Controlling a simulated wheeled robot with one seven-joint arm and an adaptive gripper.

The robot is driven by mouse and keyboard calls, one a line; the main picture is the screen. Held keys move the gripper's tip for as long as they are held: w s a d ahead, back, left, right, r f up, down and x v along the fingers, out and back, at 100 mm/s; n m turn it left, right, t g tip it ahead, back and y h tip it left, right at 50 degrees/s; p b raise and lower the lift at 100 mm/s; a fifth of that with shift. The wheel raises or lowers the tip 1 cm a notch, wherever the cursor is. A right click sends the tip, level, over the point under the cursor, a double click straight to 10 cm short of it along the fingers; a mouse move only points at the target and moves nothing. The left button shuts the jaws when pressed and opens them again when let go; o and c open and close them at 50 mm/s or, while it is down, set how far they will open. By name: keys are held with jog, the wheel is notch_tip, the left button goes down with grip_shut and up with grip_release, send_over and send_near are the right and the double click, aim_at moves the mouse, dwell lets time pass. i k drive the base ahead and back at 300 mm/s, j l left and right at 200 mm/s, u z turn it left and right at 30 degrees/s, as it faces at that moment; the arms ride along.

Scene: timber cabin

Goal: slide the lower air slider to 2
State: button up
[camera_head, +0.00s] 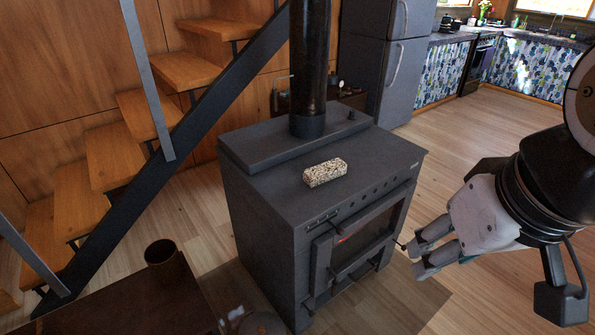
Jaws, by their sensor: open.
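A dark grey wood stove (262,220) stands in the middle of the head view, with a black flue pipe (309,60) rising from its top. Its front has a glass door (362,240) with a faint red glow behind it. A small slot strip (321,220) sits at the upper left of the front, and a row of small dark spots runs along the upper front edge. The lower air slider and its number marks are too small to make out. My gripper (413,261) is open and empty, to the right of the stove front, with its fingers pointing left toward the door.
A speckled block (325,172) lies on the stove top. A brown table (150,308) with a dark mug (163,262) is at the lower left. Wooden stairs (115,155) with a dark stringer rise behind. A fridge (378,60) stands behind the stove. Floor to the right is clear.

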aim_at(311, 314)
jog(key=u, duration=0.2)
jog(key=j+z, duration=0.1)
jog(key=l+u, duration=0.5)
jog(key=l, duration=0.45)
jog(key=j+z, duration=0.35)
jog(key=j, duration=0.35)
jog(key=j+z, duration=0.3)
jog(key=j, duration=0.4)
jog(key=j+z, duration=0.35)
jog(key=j, duration=0.35)
